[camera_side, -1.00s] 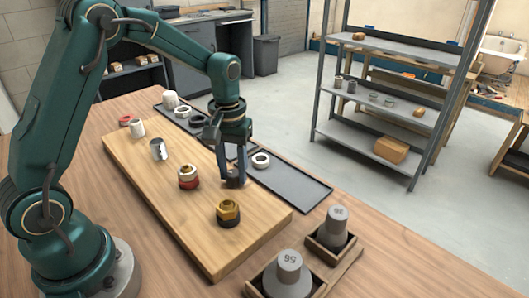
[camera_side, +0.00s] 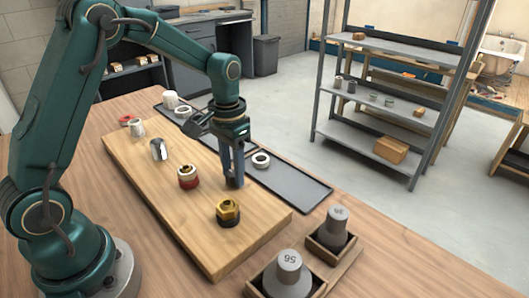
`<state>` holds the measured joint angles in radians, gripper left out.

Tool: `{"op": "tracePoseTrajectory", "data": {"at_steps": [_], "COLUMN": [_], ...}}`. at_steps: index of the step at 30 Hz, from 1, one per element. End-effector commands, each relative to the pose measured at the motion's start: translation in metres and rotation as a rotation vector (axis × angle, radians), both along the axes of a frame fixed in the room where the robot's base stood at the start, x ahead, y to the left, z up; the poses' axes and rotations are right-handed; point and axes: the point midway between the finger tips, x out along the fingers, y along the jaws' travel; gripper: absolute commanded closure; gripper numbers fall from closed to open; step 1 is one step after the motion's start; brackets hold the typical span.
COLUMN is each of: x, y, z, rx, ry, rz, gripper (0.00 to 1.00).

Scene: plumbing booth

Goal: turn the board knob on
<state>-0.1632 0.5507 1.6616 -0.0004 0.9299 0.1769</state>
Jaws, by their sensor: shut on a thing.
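The wooden board (camera_side: 150,190) lies on the table. My gripper (camera_side: 234,182) points straight down at the board's right side, with its fingertips at board height. It is shut on the board knob, which is mostly hidden behind the fingers, so its pointer direction cannot be read. A brass hex fitting (camera_side: 228,212) stands on the board just in front of the gripper. A brass fitting with a red base (camera_side: 188,178) stands to its left.
A chrome cylinder (camera_side: 158,150), a white fitting (camera_side: 136,128) and a red ring (camera_side: 126,119) are farther back on the board. A dark tray (camera_side: 300,186) with a white ring (camera_side: 261,160) runs behind the gripper. Grey weights (camera_side: 287,272) stand in wooden holders at front right.

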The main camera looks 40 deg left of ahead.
Motion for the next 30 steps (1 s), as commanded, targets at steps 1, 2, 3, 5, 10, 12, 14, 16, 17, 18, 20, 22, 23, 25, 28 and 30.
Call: {"op": "tracePoseTrajectory", "data": {"at_steps": [1,2,3,5,10,12,14,16,17,18,20,22,23,25,28,30], "x": [0.000,0.000,0.000,0.000,0.001,0.001,0.000,0.000,0.000,0.000,0.000,0.001,0.001,0.001,0.001,0.002], "y": [0.000,0.000,0.000,0.000,0.000,0.000,0.000,0.000,0.000,0.000,0.000,0.000,0.000,0.000,0.000,0.000], "z": [0.001,0.001,0.001,0.001,0.001,0.001,0.001,0.001,0.001,0.001,0.000,0.002,0.004,0.012,0.026,0.036], "rx": [0.001,0.001,0.001,0.001,0.001,0.001,0.001,0.001,0.001,0.001,0.001,0.001,0.001,0.001,0.002,0.002], "ry": [-0.002,-0.002,-0.003,-0.003,-0.003,-0.003,-0.002,-0.002,-0.002,-0.001,-0.001,-0.002,-0.003,-0.005,-0.007,-0.007], "rz": [-0.003,-0.003,-0.004,-0.003,-0.003,-0.003,-0.003,-0.002,-0.002,-0.002,-0.002,-0.002,-0.002,-0.002,-0.002,-0.002], "gripper": [1.00,1.00,1.00,1.00,0.52,0.30,0.30,0.30,0.30,0.30,0.30,0.30,0.30,0.30,0.30,0.30]}}
